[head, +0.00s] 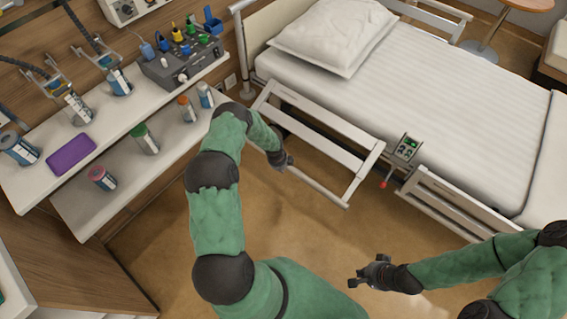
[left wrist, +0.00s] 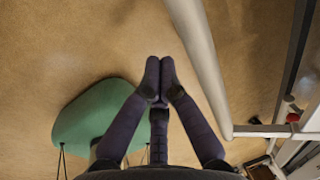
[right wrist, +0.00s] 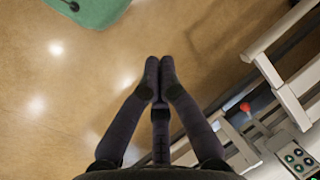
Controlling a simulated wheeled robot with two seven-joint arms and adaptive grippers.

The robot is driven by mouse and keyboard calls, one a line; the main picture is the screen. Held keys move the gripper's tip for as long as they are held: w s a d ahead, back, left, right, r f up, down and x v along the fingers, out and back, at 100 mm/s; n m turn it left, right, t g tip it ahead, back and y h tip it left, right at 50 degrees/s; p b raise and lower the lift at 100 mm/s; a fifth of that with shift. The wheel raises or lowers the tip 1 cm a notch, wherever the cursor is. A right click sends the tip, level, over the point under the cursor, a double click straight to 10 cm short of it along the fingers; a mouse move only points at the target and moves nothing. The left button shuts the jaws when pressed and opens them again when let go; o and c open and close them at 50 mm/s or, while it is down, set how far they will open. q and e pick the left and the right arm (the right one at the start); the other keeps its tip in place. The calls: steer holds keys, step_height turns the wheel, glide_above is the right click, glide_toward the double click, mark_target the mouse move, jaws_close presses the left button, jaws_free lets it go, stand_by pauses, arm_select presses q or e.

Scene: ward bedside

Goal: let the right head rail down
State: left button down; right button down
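The head rail (head: 322,122) on the bed's near side is a pale frame with long bars. It shows beside and below the mattress edge, with floor visible between its bars; I cannot tell whether it is latched. A small red knob (head: 383,184) sits past its right end, and also shows in the right wrist view (right wrist: 245,107). My left gripper (head: 287,161) is at the rail's outer bar. In the left wrist view its fingertips (left wrist: 159,65) meet with nothing between them, beside a rail bar (left wrist: 200,60). My right gripper (head: 355,279) is shut and empty over the floor.
A control panel (head: 405,148) with green lights is on the bed's side. The foot rail (head: 445,203) stands to its right. Shelves (head: 110,205) with bottles and a purple item (head: 71,154) line the left. The floor (head: 310,240) between is clear.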

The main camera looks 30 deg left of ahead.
steer(key=n+t+y, duration=0.5)
steer(key=n+t, duration=0.1)
steer(key=n, duration=1.7)
glide_above(310, 184)
steer(key=s+d, duration=0.4)
step_height(310, 184, down, 12)
arm_select(q)
steer(key=shift+w+a+r, duration=0.25)
steer(key=shift+w+r, duration=0.25)
steer(key=shift+w, duration=0.2)
arm_select(e)
steer(key=shift+w+a+f, duration=0.1)
steer(key=shift+w+f, duration=0.55)
steer(key=shift+f, duration=0.05)
steer(key=shift+f, duration=0.1)
steer(key=shift+w+f, duration=0.3)
steer(key=shift+f, duration=0.5)
